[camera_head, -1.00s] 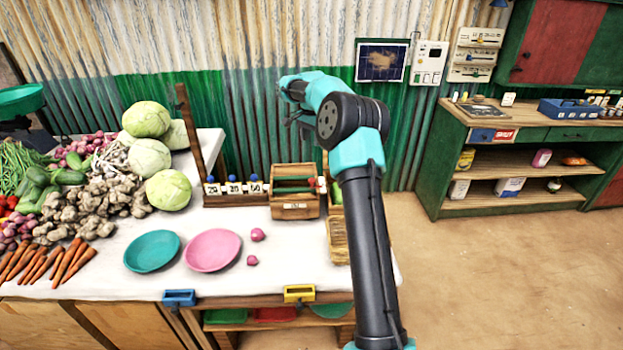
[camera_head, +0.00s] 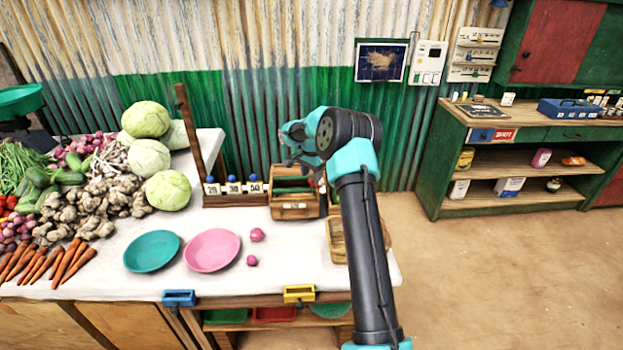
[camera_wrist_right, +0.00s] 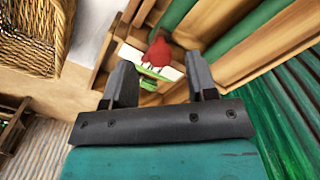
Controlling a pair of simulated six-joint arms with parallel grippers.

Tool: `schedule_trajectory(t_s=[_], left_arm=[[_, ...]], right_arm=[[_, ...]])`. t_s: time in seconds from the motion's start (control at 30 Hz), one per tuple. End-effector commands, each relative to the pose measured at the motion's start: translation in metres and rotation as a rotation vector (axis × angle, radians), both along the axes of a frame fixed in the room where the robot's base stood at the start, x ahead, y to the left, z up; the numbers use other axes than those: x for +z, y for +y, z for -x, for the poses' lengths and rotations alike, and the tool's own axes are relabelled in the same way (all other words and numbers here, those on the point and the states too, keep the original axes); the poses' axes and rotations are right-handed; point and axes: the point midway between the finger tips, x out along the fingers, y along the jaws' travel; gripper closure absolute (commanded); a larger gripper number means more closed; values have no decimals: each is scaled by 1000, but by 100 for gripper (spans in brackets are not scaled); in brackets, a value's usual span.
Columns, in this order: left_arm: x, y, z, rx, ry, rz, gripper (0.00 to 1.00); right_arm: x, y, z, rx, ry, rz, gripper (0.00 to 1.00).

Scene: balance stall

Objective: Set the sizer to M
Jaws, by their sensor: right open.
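The sizer (camera_head: 295,212) is a wooden box with green bars across its open top, on the right part of the stall table. A small label on its front is too small to read. In the right wrist view a red knob (camera_wrist_right: 158,53) shows beside the sizer's green bars (camera_wrist_right: 238,37), over a pale strip with a green pointer. My right gripper (camera_head: 296,158) is above the back of the sizer. In the wrist view my open fingers (camera_wrist_right: 161,82) point at the red knob, which lies beyond the fingertips, between them in the picture. My left gripper is out of view.
A wooden post (camera_head: 190,130) and number tags (camera_head: 233,188) stand left of the sizer. A woven basket (camera_head: 340,240) lies in front and to the right. Pink (camera_head: 212,250) and teal plates (camera_head: 152,251) sit in front. The corrugated wall (camera_head: 230,110) is close behind.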

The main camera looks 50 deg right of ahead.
Motion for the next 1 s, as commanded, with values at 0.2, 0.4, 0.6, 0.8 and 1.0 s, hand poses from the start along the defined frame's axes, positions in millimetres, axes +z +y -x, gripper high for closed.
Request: schedule_trajectory(t_s=[0.2, 0.4, 0.6, 0.8, 1.0], left_arm=[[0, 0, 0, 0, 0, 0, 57], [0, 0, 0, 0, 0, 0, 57], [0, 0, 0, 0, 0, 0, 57], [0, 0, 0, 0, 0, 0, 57], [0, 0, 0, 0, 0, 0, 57]], right_arm=[[-18, 0, 0, 0, 0, 0, 48], [-20, 0, 0, 0, -1, 0, 48], [-20, 0, 0, 0, -1, 0, 57], [-20, 0, 0, 0, -1, 0, 76], [-20, 0, 0, 0, 0, 0, 96]])
